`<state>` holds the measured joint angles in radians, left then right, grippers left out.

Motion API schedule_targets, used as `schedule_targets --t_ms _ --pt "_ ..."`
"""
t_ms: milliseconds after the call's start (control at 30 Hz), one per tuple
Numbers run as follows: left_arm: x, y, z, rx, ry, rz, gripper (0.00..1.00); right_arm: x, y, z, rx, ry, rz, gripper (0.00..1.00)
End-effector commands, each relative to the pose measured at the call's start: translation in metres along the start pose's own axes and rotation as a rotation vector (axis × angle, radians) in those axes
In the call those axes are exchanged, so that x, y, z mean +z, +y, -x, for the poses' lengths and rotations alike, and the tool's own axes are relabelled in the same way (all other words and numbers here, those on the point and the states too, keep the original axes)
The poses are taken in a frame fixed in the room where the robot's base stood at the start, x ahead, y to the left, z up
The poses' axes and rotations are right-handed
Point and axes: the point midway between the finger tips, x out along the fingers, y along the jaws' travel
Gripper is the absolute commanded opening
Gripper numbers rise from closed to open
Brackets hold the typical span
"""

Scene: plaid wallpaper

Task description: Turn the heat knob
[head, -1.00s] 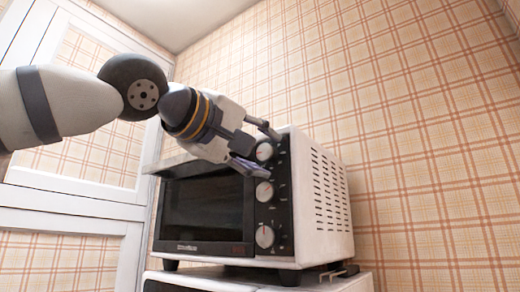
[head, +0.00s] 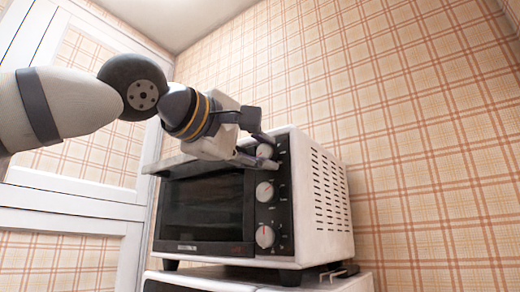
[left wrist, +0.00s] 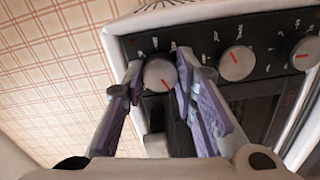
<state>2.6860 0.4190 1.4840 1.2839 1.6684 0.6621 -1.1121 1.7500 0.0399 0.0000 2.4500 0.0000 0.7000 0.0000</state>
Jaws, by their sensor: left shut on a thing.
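The toaster oven is white with a black front panel (head: 283,205) carrying three round knobs with red marks. My left gripper (head: 268,151) is shut on the top knob (head: 265,150), one finger on each side. In the left wrist view the held knob (left wrist: 159,74) sits between the purple-padded fingers (left wrist: 162,80), its red mark pointing to the lower right. The middle knob (head: 264,191) and bottom knob (head: 265,236) are free. The panel print is too small to tell which knob is for heat. My right gripper is not in view.
The oven's glass door (head: 203,207) is left of the panel, with a handle (head: 172,164) jutting out at its top. A plaid wall (head: 420,130) is behind; a white-framed panel (head: 75,220) is at left.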

Motion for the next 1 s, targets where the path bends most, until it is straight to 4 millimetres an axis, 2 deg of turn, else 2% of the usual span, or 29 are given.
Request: schedule_targets --t_ms 1000 --pt "0.0002 -0.001 -0.0001 -0.001 0.001 0.964 0.0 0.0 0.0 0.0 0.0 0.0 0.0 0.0"
